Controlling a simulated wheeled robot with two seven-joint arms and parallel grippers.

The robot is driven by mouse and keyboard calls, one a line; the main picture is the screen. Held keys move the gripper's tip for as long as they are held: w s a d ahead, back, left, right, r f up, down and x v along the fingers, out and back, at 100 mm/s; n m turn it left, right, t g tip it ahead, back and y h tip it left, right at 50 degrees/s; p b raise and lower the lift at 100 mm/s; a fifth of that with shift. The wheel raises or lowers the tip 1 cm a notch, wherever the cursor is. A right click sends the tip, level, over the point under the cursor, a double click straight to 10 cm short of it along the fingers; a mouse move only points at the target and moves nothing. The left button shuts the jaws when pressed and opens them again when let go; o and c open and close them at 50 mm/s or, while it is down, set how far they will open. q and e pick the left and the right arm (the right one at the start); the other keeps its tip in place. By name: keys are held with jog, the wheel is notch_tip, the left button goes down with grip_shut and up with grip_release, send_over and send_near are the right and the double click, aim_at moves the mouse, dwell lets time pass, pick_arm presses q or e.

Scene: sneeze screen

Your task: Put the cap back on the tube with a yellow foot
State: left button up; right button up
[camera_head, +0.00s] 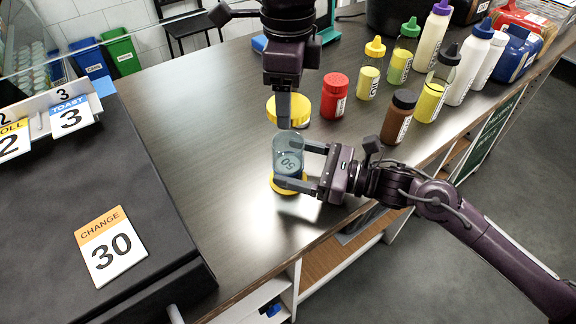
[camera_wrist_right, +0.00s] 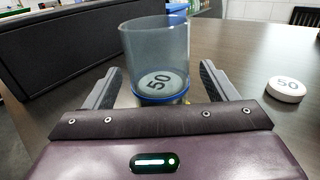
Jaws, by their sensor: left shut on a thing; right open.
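The clear tube (camera_head: 287,150) stands upright on its yellow foot (camera_head: 288,187) near the table's front edge. A "50" shows through its wall, and the tube (camera_wrist_right: 155,45) also fills the middle of the right wrist view. Its top is open. My right gripper (camera_head: 303,167) is open, with one finger on each side of the tube; a gap shows beside the fingers in the wrist view. My left gripper (camera_head: 285,112) points down behind the tube in the head view, shut on the yellow cap (camera_head: 301,108). Its finger hides the middle of the cap.
A red jar (camera_head: 335,97), a brown bottle (camera_head: 397,120) and several other bottles stand behind right. A black case (camera_head: 120,190) stands left.

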jog(key=shift+x, duration=1.1)
jog(key=shift+c, duration=0.5)
jog(key=c, duration=1.4)
pick_arm(q)
send_over(288, 134)
jog(key=s, duration=0.3)
jog(key=shift+w+f, duration=0.1)
jog(key=shift+f, duration=2.4)
jog(key=shift+f, duration=0.85)
jog(key=shift+f, duration=0.65)
